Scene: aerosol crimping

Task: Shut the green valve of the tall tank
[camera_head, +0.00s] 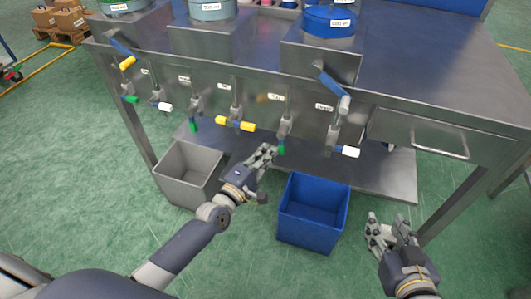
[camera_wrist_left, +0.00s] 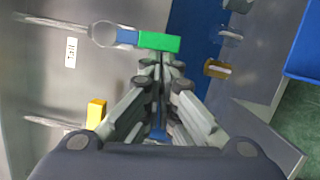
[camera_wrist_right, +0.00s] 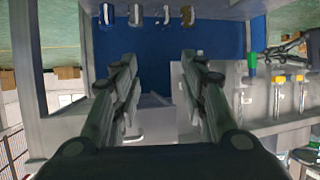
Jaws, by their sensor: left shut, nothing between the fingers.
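The green valve handle (camera_head: 281,148) hangs below its pipe under the table's front, pointing down in line with it. In the left wrist view the green handle (camera_wrist_left: 160,42) lies just beyond my fingertips, beside a label reading "Tall" (camera_wrist_left: 71,52). My left gripper (camera_head: 268,152) is shut and empty, close beside the handle; I cannot tell whether it touches. In the left wrist view its closed fingertips (camera_wrist_left: 161,60) sit at the handle's lower edge. My right gripper (camera_head: 386,226) is open and empty, low at the right, away from the valves.
A yellow valve handle (camera_head: 241,125) and a white one (camera_head: 350,152) flank the green handle. A grey bin (camera_head: 186,172) and a blue bin (camera_head: 313,212) stand below. A drawer (camera_head: 440,140) is at the right. Another green handle (camera_head: 194,125) hangs further left.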

